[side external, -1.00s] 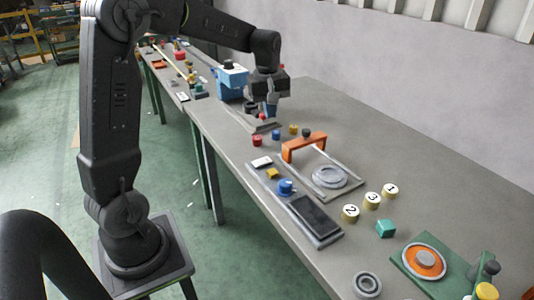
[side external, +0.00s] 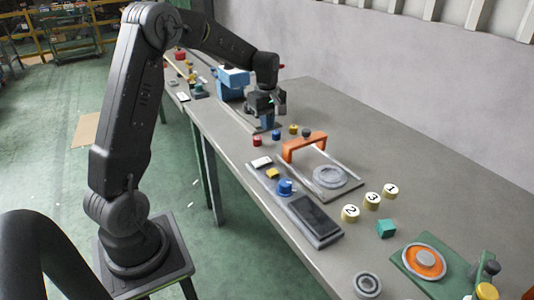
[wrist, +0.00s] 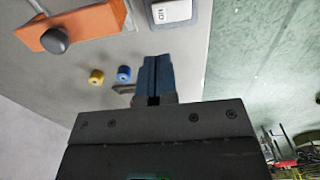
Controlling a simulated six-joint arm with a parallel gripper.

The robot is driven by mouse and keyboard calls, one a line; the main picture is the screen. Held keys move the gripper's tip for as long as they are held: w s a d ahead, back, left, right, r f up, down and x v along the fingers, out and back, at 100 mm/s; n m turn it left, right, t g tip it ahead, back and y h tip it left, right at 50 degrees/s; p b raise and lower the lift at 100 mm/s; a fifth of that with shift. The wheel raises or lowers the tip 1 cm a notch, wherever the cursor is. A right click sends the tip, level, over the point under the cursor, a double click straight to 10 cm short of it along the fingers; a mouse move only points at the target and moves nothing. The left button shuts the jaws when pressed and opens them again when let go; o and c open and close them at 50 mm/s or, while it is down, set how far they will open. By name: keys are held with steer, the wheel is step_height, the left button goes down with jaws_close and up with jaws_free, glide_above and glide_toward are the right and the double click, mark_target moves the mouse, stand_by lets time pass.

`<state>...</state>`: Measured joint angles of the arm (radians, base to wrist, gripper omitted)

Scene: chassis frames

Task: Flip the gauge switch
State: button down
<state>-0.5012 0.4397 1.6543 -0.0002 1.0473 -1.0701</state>
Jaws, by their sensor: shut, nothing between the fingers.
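No part is clearly labelled as a gauge. A grey panel (side external: 318,232) carries a white rocker switch (side external: 262,162), a yellow block (side external: 272,173), a blue knob (side external: 285,186) and a dark screen (side external: 314,214). The white rocker, with dark lettering, also shows at the top of the wrist view (wrist: 172,11). My gripper (side external: 267,123) is shut and empty, with its fingers pointing down beyond the small coloured cylinders, apart from the panel. Its blue fingers (wrist: 158,66) show together in the wrist view. A grey plate there is mostly hidden by the gripper.
Red (side external: 257,141), blue (side external: 276,135) and yellow (side external: 294,129) cylinders stand near my gripper. An orange handle (side external: 304,146) is to their right. A blue box (side external: 233,77) stands behind my gripper. The table towards the wall is clear.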

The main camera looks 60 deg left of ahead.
mark_target(263, 161)
step_height(263, 161, down, 11)
steer(key=shift+f, duration=0.1)
stand_by(0.5)
steer(key=shift+f, duration=0.15)
steer(key=shift+s, duration=0.15)
steer(key=shift+s+r, duration=0.4)
steer(key=shift+s, duration=0.15)
steer(key=shift+r, duration=0.1)
step_height(263, 161, up, 14)
steer(key=w, duration=0.2)
stand_by(0.4)
